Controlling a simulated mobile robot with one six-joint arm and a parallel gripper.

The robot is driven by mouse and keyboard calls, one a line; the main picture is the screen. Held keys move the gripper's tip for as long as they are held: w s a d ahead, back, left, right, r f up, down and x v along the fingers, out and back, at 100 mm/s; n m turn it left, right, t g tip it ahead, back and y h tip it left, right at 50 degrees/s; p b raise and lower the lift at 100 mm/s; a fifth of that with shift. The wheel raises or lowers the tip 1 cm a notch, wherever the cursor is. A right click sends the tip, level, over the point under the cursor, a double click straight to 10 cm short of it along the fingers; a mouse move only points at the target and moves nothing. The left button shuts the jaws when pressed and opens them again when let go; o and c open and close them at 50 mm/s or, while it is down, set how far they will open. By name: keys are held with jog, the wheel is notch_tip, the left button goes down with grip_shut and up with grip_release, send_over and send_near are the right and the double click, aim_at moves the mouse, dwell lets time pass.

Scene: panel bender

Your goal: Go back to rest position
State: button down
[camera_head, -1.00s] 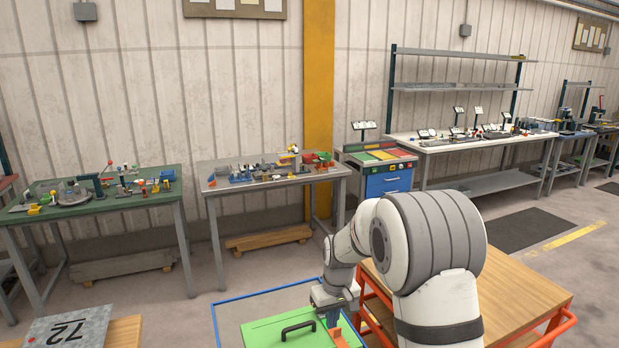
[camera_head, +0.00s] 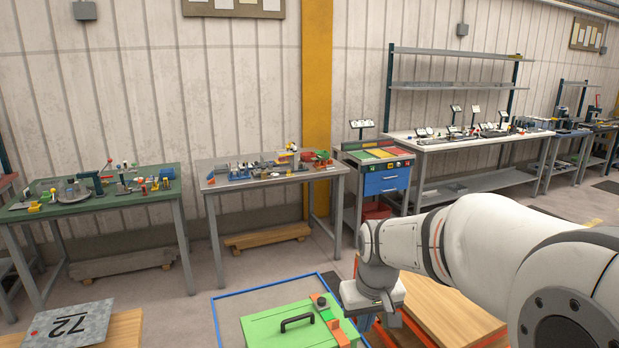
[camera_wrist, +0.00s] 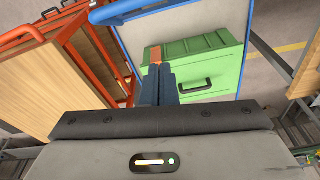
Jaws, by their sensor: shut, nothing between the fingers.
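My gripper (camera_wrist: 158,80) shows in the wrist view with its two dark blue fingers together and nothing between them. In the head view my arm comes in from the right, and its wrist hangs to the right of the green box (camera_head: 275,326). The box has a black handle and also shows in the wrist view (camera_wrist: 215,65), beyond the fingertips. A small orange piece (camera_wrist: 155,54) appears just past the fingertips; whether they touch it I cannot tell. In the head view, small orange, black and green pieces (camera_head: 327,313) lie along the box's right side.
A wooden-topped cart with orange rails (camera_head: 450,318) stands under my arm. A green-topped bench (camera_head: 110,199), a grey bench (camera_head: 225,181) and a blue-drawer cabinet (camera_head: 387,183) stand along the wall.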

jog(key=s+d+r+m, duration=0.1)
jog(key=s+d, duration=0.1)
jog(key=s, duration=0.6)
jog(key=s+d+r+m+t, duration=0.1)
jog(key=s+d, duration=0.1)
jog(key=s, duration=0.6)
jog(key=shift+s+b, duration=0.2)
jog(key=shift+b, duration=0.2)
jog(key=shift+d, duration=0.1)
